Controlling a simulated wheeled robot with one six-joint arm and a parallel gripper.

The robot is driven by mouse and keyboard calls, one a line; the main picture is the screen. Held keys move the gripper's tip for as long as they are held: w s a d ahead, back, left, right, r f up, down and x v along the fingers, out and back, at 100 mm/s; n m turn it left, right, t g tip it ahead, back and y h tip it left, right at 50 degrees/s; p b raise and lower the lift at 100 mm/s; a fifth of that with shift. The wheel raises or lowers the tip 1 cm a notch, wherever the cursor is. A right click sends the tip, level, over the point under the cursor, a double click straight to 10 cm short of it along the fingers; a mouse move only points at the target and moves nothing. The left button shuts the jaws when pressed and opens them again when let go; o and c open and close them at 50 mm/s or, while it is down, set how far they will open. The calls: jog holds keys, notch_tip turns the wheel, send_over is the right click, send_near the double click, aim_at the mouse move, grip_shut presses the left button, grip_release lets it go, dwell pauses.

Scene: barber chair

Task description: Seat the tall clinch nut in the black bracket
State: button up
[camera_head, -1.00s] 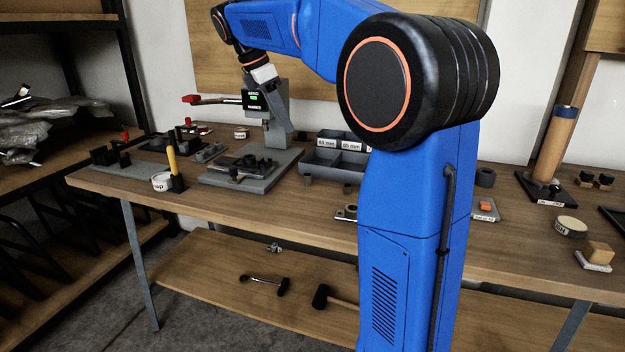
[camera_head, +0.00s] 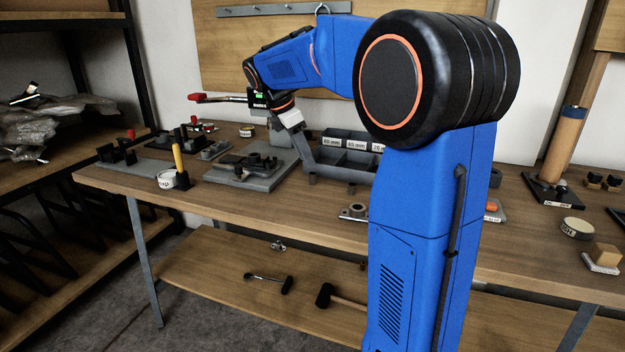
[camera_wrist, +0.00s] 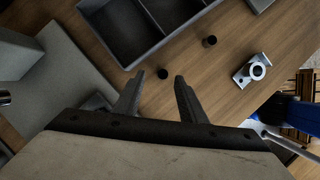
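Two small dark cylinders, which look like clinch nuts, stand on the bench in front of the grey bin. One nut (camera_wrist: 163,73) is just beyond my gripper's fingertips; the other nut (camera_wrist: 209,41) is up and to the right. In the head view they show as a left nut (camera_head: 312,178) and a right nut (camera_head: 352,188). I cannot tell which is taller. My gripper (camera_wrist: 158,78) is open and empty, its fingers spread above the bench. Dark parts (camera_head: 250,161) lie on the grey press base; I cannot make out which is the black bracket.
The divided grey bin (camera_head: 345,158) stands behind the nuts. The grey press base (camera_head: 285,172) is to their left. A light metal bracket with a ring (camera_wrist: 252,70) lies to the right. A yellow-handled tool (camera_head: 178,160) stands near the front edge.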

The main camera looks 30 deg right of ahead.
aim_at(312, 173)
jog(key=shift+s+a+x, duration=0.15)
jog(key=shift+x, duration=1.15)
jog(key=shift+s+a+x, duration=0.1)
jog(key=shift+a+x, duration=0.05)
jog(key=shift+x, duration=1.15)
jog(key=shift+f, duration=0.1)
grip_shut()
